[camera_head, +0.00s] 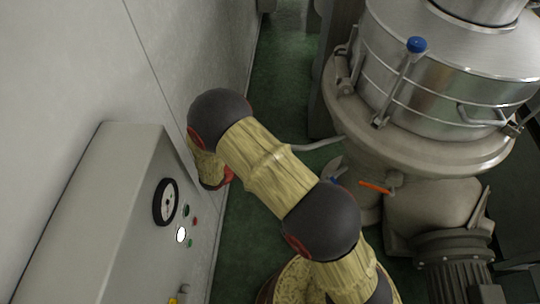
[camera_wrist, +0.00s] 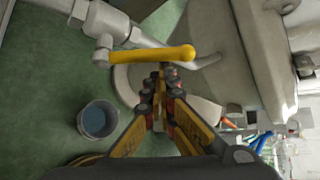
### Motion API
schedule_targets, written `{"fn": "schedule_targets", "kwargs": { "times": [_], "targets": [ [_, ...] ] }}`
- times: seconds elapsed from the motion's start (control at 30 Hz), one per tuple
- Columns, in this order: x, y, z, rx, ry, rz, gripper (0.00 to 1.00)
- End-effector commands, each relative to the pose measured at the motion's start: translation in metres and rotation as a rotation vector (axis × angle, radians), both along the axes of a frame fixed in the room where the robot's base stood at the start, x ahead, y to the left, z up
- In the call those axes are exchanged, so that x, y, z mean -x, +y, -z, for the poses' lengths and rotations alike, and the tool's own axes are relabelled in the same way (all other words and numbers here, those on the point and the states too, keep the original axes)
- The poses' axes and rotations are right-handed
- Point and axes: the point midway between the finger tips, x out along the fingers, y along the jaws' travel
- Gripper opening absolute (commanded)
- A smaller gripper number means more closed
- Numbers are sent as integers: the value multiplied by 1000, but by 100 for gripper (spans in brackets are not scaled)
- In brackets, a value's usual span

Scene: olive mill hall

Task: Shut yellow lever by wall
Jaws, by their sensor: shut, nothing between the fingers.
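The yellow lever (camera_wrist: 150,54) shows in the wrist view, just beyond my fingertips. Its left end joins a grey valve fitting (camera_wrist: 103,50) and its rounded free end points right. It lies at a slant to the pale pipe (camera_wrist: 146,38) behind it. My gripper (camera_wrist: 162,78) is shut and empty, with its tips close below the lever in the picture; I cannot tell whether they touch. In the head view my arm hides the gripper, and I cannot make out this lever there.
A bucket (camera_wrist: 98,120) stands on the green floor at left. A steel tank (camera_head: 440,75) with a blue-knobbed handle stands at right, an orange lever (camera_head: 375,187) below it. A grey control cabinet (camera_head: 110,215) with a gauge stands along the left wall (camera_head: 190,50).

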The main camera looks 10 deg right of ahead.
Motion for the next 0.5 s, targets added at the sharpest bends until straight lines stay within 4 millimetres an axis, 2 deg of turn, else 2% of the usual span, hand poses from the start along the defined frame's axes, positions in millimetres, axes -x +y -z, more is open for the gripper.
{"fn": "schedule_targets", "kwargs": {
  "times": [0.5],
  "targets": [
    [-4,10,-6,-4,-5,-2,0]
  ]
}}
